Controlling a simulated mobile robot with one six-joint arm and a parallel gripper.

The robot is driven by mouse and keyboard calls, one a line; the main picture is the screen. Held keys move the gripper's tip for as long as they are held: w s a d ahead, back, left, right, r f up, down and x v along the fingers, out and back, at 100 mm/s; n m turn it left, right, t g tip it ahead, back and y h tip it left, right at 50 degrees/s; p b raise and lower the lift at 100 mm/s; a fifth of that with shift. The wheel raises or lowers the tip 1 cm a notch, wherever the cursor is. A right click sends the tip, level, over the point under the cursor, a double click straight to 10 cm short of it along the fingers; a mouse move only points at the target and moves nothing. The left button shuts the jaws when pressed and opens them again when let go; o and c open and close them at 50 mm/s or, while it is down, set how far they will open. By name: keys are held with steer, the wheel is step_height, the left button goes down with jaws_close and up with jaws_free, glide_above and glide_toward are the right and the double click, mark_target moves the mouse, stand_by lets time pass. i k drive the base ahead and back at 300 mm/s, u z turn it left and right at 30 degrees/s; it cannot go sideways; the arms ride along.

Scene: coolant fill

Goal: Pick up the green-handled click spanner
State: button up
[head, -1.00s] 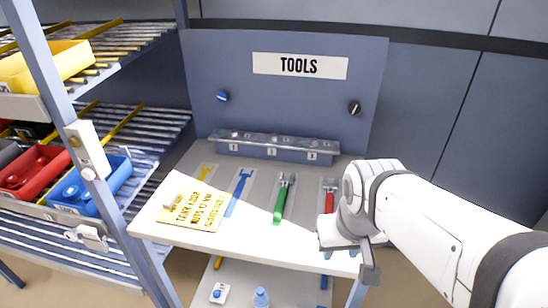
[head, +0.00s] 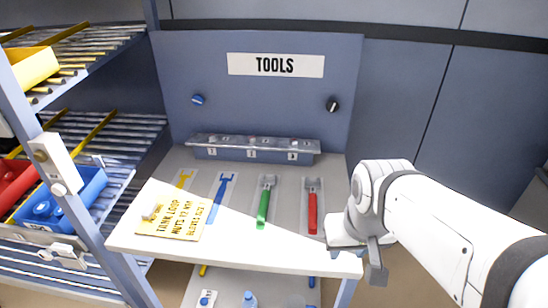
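The green-handled click spanner (head: 263,207) lies on the grey tool table (head: 283,259), its metal head toward the back panel. A red-handled spanner (head: 312,210) lies to its right and a blue spanner (head: 219,203) to its left. My white arm comes in from the right, with its front end by the table's right front corner, apart from the green spanner. My gripper's fingertips (head: 376,274) seem to be the dark part hanging below the arm end; whether they are open or shut does not show.
A socket rail (head: 252,148) stands at the back below the TOOLS panel (head: 275,65). A rack with a blue bin (head: 88,184) stands left. Small items sit on the lower shelf.

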mark_target(260, 220)
steer(key=z, duration=1.5)
steer(key=k, duration=1.9)
steer(key=u, duration=1.2)
steer(key=i, duration=1.7)
steer(key=u, duration=0.05)
